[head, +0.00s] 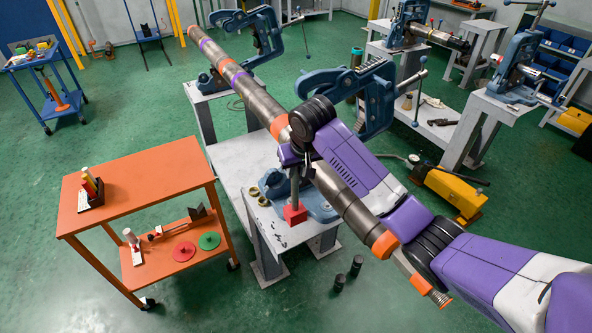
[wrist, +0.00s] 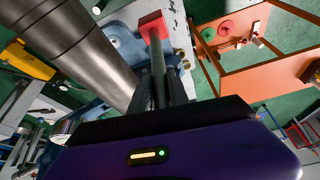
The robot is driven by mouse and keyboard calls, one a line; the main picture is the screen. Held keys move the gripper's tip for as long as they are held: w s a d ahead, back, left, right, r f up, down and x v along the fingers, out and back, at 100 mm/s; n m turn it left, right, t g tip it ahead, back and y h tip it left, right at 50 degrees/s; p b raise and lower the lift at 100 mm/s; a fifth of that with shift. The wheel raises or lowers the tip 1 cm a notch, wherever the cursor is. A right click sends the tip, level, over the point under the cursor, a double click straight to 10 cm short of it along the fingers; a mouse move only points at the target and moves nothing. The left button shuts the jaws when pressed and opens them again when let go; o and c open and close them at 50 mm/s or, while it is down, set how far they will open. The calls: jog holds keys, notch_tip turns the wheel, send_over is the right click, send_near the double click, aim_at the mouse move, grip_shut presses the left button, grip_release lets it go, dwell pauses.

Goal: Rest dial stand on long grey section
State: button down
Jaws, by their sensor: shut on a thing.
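The dial stand, a red block (head: 295,214) on a slim grey post, hangs below my gripper (head: 296,160); its dial is not visible. In the wrist view the red block (wrist: 151,24) is at the far end of the post, and my gripper (wrist: 160,92) is shut on the post. The long grey section (head: 345,197) is a pipe with orange and purple bands, running diagonally through the blue vises. My arm hides part of it. In the wrist view the pipe (wrist: 75,45) lies left of the stand, with no clear contact between them.
An orange cart (head: 135,180) at left carries small tools and red and green discs. Two dark cylinders (head: 347,272) stand on the floor. Green floor is clear at lower left.

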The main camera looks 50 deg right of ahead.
aim_at(296, 189)
jog(key=shift+f+b, duration=2.2)
jog(key=shift+f, duration=0.95)
jog(key=shift+s+p, duration=0.1)
jog(key=shift+p, duration=0.45)
jog(key=shift+f, duration=0.35)
jog(key=c, duration=1.2)
grip_release()
jog(key=shift+o, duration=0.2)
jog(key=shift+s+a+f, duration=0.1)
jog(key=shift+a+f, duration=0.05)
jog(key=shift+f, duration=0.1)
jog(key=shift+r, duration=0.25)
